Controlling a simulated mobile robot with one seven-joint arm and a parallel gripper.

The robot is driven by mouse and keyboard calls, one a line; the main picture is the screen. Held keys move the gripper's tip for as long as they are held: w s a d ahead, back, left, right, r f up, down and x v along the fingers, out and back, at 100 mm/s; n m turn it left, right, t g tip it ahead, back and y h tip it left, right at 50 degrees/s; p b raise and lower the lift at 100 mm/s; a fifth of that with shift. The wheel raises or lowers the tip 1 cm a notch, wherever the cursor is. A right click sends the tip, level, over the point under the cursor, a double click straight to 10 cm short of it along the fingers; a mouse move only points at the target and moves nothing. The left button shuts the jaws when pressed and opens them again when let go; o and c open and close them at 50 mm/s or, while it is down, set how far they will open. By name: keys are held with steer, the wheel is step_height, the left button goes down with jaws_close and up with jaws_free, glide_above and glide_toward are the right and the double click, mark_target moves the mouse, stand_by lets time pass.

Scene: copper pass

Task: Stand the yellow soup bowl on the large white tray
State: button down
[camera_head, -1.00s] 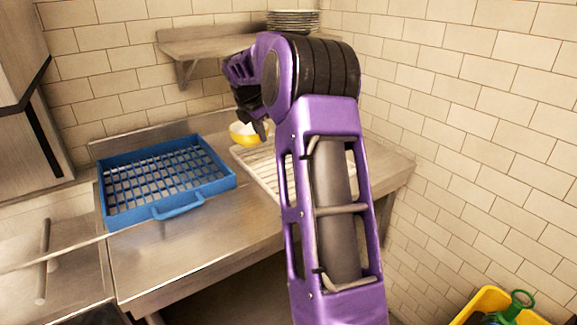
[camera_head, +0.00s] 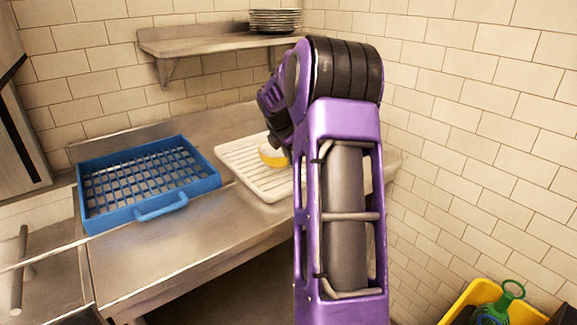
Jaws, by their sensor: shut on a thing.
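The yellow soup bowl (camera_head: 270,156) shows in the head view over the large white tray (camera_head: 236,156), partly hidden by my gripper and arm. My gripper (camera_head: 284,151) is shut on the bowl from above. The bowl looks low and close to the tray, but I cannot tell if it touches it. The tray is white and ribbed and lies on the steel counter. My arm hides its right part.
A blue crate (camera_head: 148,212) with a grid floor stands on the counter left of the tray. A stack of plates (camera_head: 275,20) sits on the wall shelf (camera_head: 190,47) above. A yellow bin (camera_head: 480,291) with a green bottle (camera_head: 505,300) is at the lower right.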

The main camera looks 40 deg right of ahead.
steer(key=shift+f, duration=1.1)
steer(key=shift+f, duration=0.15)
steer(key=c, duration=1)
jaws_free()
steer(key=shift+a+r, duration=0.1)
steer(key=shift+r, duration=0.4)
steer(key=p+v, duration=0.1)
steer(key=v, duration=1)
steer(key=shift+p, duration=0.3)
steer(key=shift+a+r, duration=0.1)
